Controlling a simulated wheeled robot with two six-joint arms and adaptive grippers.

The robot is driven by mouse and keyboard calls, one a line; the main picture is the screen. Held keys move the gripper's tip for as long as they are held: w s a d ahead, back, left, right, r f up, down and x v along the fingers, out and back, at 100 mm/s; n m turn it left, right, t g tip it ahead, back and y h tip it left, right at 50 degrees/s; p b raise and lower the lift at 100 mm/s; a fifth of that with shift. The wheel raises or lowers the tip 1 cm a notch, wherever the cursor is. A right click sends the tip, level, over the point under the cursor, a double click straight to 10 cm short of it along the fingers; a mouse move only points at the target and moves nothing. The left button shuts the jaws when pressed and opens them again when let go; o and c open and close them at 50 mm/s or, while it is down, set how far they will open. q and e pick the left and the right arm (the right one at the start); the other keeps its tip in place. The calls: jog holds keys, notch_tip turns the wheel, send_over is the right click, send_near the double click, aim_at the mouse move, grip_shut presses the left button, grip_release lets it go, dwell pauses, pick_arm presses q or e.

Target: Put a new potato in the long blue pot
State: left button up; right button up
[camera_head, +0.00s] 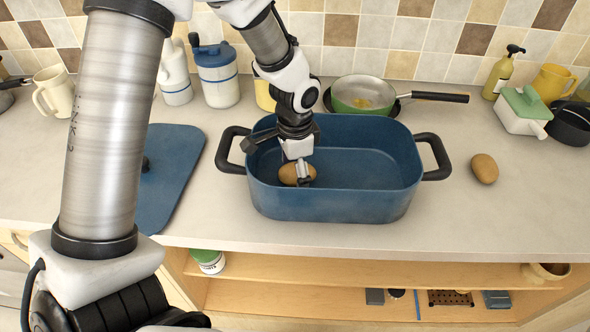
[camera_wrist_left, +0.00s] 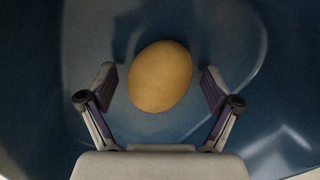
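The long blue pot (camera_head: 384,207) stands on the counter with its black handles to the left and right. A brown potato (camera_head: 289,173) lies inside it near the left end; it also shows in the left wrist view (camera_wrist_left: 160,76). My left gripper (camera_head: 303,176) reaches down into the pot at this potato. In the left wrist view its fingers (camera_wrist_left: 160,90) are spread on either side of the potato, with gaps between. A second brown potato (camera_head: 484,168) lies on the counter to the right of the pot. My right gripper is not in view.
The blue lid (camera_head: 172,180) lies on the counter left of the pot. A green pan (camera_head: 362,92) stands behind the pot. A white box with a green lid (camera_head: 523,110) is at the back right. The counter around the right potato is clear.

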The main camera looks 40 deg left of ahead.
pick_arm(q)
notch_tip(320, 180, up, 12)
jog(key=shift+r, duration=0.2)
